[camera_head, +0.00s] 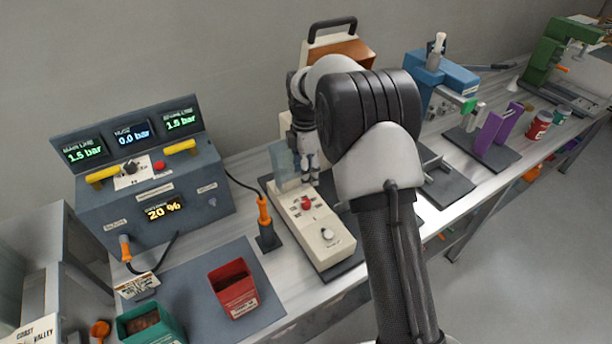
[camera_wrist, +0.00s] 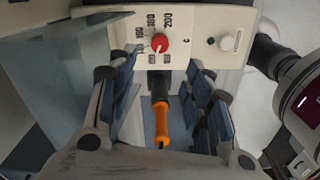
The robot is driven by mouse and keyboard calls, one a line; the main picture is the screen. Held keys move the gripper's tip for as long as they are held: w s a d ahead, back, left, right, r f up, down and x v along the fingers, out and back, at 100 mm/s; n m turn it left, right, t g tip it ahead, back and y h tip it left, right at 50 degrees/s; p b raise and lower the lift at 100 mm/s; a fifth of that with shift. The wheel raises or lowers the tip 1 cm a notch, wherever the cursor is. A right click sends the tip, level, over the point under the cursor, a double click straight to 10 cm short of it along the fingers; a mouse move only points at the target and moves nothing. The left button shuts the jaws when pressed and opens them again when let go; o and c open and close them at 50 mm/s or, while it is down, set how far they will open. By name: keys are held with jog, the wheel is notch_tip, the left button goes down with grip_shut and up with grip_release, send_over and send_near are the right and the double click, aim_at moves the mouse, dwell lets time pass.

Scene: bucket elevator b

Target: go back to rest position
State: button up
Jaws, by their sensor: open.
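My gripper (camera_head: 309,178) is open and points down over the back end of a cream control box (camera_head: 320,248) in the head view. The box has a red knob (camera_head: 306,203) and a pale knob (camera_head: 327,234). In the wrist view my gripper (camera_wrist: 163,105) has its blue-padded fingers spread apart. The red knob (camera_wrist: 159,42) and the pale knob (camera_wrist: 227,43) show beyond them. An orange and black handle (camera_wrist: 161,122) appears between the fingers in that picture, with clear gaps on both sides. My arm hides part of the bench.
A clear guard (camera_head: 284,163) stands close to the left of my gripper. An orange-handled tool (camera_head: 264,212) stands left of the box. A console (camera_head: 155,190) with displays, a red bin (camera_head: 234,288) and a green bin (camera_head: 150,325) are further left. A blue machine (camera_head: 440,75) stands right.

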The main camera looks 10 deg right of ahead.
dwell(0.4)
jog(key=s+r+m+t, duration=0.2)
jog(key=s+r+m, duration=0.6)
jog(key=s+r, duration=0.8)
jog(key=s+m+t+b, duration=0.2)
jog(key=s+m, duration=0.8)
jog(key=s, duration=1)
jog(key=shift+s+f+m+t, duration=0.3)
jog(key=shift+s+m+t, duration=0.05)
jog(key=shift+m+t, duration=0.05)
jog(key=shift+c, duration=0.5)
